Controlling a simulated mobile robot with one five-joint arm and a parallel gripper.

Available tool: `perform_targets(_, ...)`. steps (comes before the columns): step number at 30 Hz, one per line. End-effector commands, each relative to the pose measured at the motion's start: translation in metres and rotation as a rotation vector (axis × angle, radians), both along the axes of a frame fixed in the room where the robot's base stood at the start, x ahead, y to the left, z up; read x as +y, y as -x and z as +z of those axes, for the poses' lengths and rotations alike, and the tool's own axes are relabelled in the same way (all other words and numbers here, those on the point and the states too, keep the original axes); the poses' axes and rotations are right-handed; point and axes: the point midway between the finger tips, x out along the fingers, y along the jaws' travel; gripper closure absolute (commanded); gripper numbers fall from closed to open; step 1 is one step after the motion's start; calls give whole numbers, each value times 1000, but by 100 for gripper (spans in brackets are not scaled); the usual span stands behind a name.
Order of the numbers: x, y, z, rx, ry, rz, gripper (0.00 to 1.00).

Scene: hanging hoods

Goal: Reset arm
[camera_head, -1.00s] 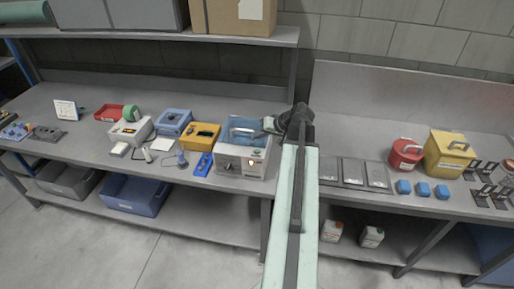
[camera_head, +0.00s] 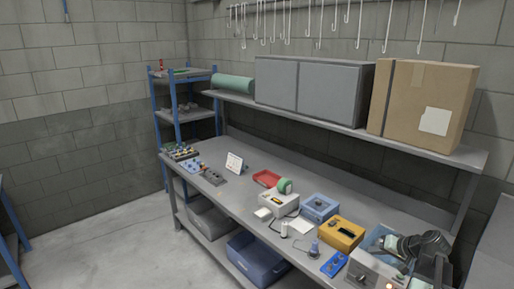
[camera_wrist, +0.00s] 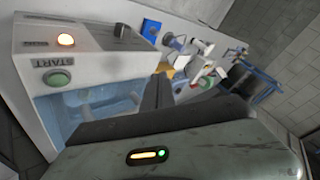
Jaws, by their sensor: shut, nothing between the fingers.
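My gripper (camera_wrist: 158,82) shows in the wrist view as dark fingers closed together, with nothing between them. In the head view the dark wrist end of my arm is at the lower right, over the bench and beside a grey-white box (camera_head: 372,272) with a clear blue-tinted cover. In the wrist view this box (camera_wrist: 95,38) is close at the left. It has a lit orange lamp (camera_wrist: 66,40), a dark knob and a green button (camera_wrist: 57,78) under the word START. The gripper's fingers look apart from the box, but the exact gap is unclear.
A yellow box (camera_head: 340,233), a blue box (camera_head: 319,207), a white device (camera_head: 279,203) and a red tray (camera_head: 266,178) stand along the bench (camera_head: 225,195). A shelf above holds grey cabinets (camera_head: 315,90) and a cardboard box (camera_head: 425,100). The floor at left is clear.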

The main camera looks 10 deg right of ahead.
Motion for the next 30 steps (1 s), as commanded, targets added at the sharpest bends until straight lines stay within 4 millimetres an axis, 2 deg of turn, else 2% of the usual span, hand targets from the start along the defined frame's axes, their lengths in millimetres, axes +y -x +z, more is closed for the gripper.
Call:
perform_targets(1,45,-24,-8,3,3,76,100)
perform_targets(2,70,-36,-11,8,8,117,100)
perform_targets(3,103,-48,-16,20,19,174,100)
perform_targets(5,154,-61,-26,46,40,262,100)
perform_targets(6,189,-66,-33,67,56,320,100)
perform_targets(7,214,-69,-38,86,69,362,100)
perform_targets(9,273,-67,-52,141,102,457,100)
perform_targets(12,345,-53,-72,231,162,572,100)
perform_targets(15,397,-30,-90,333,236,652,100)
perform_targets(18,424,-1,-105,447,323,676,100)
perform_targets(19,425,10,-108,492,353,666,100)
perform_targets(21,403,25,-110,582,402,594,100)
perform_targets(24,382,38,-111,666,434,506,100)
perform_targets(30,379,41,-111,694,420,456,100)
